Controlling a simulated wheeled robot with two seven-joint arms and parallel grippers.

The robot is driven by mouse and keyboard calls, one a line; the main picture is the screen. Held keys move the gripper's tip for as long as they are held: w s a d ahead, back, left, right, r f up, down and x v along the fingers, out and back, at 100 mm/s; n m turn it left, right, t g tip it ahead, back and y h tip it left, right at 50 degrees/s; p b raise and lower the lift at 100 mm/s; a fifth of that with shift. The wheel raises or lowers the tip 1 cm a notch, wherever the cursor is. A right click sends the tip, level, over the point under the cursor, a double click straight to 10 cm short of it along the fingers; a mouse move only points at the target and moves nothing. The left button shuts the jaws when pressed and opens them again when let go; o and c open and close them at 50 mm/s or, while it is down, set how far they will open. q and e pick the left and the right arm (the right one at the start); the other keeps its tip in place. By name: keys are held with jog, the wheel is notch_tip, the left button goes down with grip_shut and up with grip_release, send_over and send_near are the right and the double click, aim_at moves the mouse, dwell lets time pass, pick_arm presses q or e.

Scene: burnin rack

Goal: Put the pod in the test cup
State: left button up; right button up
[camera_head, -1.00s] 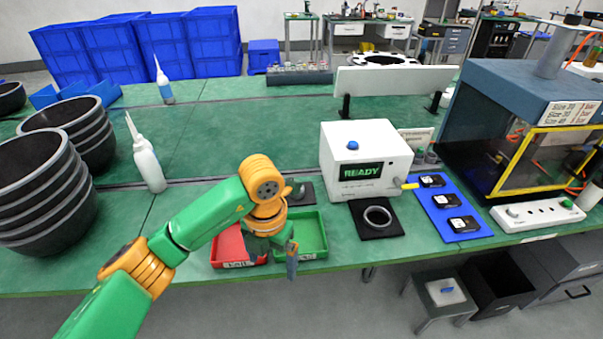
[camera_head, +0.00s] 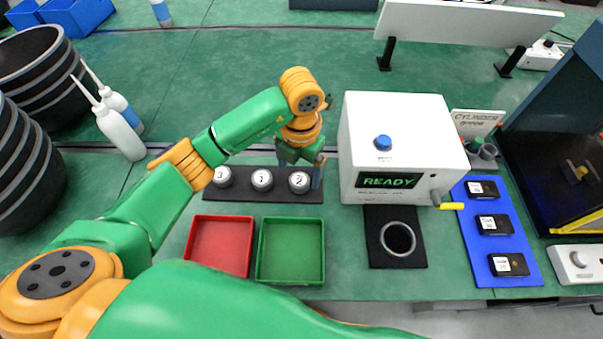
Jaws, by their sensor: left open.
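Three round pods with pale numbered tops sit in a row on a dark strip (camera_head: 240,194): pod 3 (camera_head: 222,177), pod 1 (camera_head: 262,180) and pod 2 (camera_head: 299,182). My left gripper (camera_head: 300,182) is open, pointing down at pod 2, with one finger on each side of it in the picture. Whether it touches the pod is unclear. The test cup (camera_head: 412,250), a pale ring with a dark inside, stands on a black pad in front of the white READY box (camera_head: 405,135). The cup looks empty. My right gripper is not in view.
A red tray (camera_head: 219,272) and a green tray (camera_head: 290,280) lie in front of the pods, both empty. A yellow-tipped lever (camera_head: 452,206) sticks out of the box. A blue mat (camera_head: 482,215) with black blocks lies at right. White bottles (camera_head: 120,133) and black bowls stand left.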

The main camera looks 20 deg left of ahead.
aim_at(300, 180)
pick_arm(q)
notch_tip(300, 180, down, 4)
jog(key=shift+w+r, duration=0.1)
jog(key=shift+w, duration=0.1)
jog(key=c, duration=1)
grip_shut()
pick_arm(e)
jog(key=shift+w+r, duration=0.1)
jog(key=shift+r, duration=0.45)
